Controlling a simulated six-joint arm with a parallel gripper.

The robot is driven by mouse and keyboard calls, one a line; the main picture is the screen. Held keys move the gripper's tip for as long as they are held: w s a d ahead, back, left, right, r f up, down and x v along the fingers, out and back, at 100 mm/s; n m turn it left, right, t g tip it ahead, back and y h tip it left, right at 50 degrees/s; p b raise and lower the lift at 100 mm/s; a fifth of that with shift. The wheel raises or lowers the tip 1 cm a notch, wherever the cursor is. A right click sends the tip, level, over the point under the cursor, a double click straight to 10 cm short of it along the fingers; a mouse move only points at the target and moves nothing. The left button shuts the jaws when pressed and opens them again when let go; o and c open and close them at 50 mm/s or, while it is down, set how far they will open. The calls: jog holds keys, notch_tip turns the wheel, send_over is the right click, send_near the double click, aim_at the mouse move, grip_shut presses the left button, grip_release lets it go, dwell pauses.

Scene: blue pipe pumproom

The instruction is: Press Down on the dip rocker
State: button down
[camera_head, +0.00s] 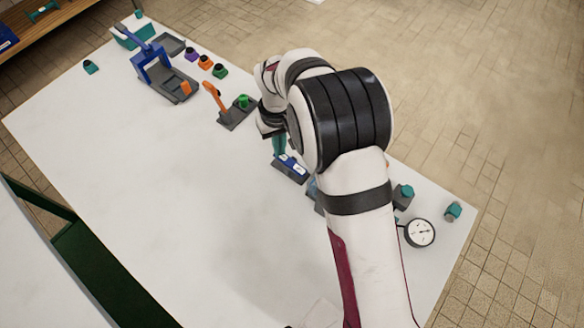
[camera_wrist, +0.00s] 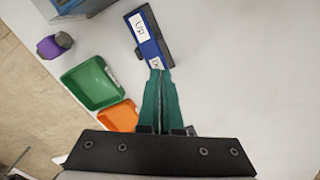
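The dip rocker is a small blue block on a dark grey base, with white labels on top. In the wrist view the rocker (camera_wrist: 148,36) shows "UP" on its far label; the near label is partly hidden by my fingertips. In the head view the rocker (camera_head: 291,165) sits on the white table just below my fingers. My gripper (camera_wrist: 160,74) has teal fingers that are together, with nothing between them. The tips are over the rocker's near end; I cannot tell whether they touch it. In the head view my gripper (camera_head: 279,152) points down, partly behind my arm.
In the wrist view a green tray (camera_wrist: 91,88), an orange tray (camera_wrist: 118,117) and a purple knob (camera_wrist: 55,45) lie left. In the head view an orange lever (camera_head: 217,104) and blue press (camera_head: 156,66) stand up-left, a gauge (camera_head: 420,233) right. The table's (camera_head: 150,190) left part is clear.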

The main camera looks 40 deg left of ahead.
jog(key=shift+d+f, duration=0.1)
jog(key=shift+f, duration=0.65)
jog(key=shift+s+f, duration=0.1)
notch_tip(320, 180, up, 9)
jog(key=shift+f, duration=0.15)
dwell(0.3)
jog(key=w+d+r+m, duration=0.2)
jog(key=d+r+m, duration=0.4)
jog(key=d, duration=0.6)
jog(key=s+d+r+m+y, duration=0.1)
jog(key=s+d+r+m, duration=0.2)
jog(key=d, duration=0.5)
jog(key=s+d+r+m, duration=0.2)
jog(key=s+d+r, duration=0.1)
jog(key=d, duration=0.4)
jog(key=s+d+f+m, duration=0.2)
jog(key=s+d+m, duration=0.4)
jog(key=s, duration=0.4)
jog(key=shift+s+d+m+y, duration=0.3)
jog(key=shift+d+y, duration=0.1)
jog(key=shift+d, duration=0.1)
jog(key=shift+w, duration=0.1)
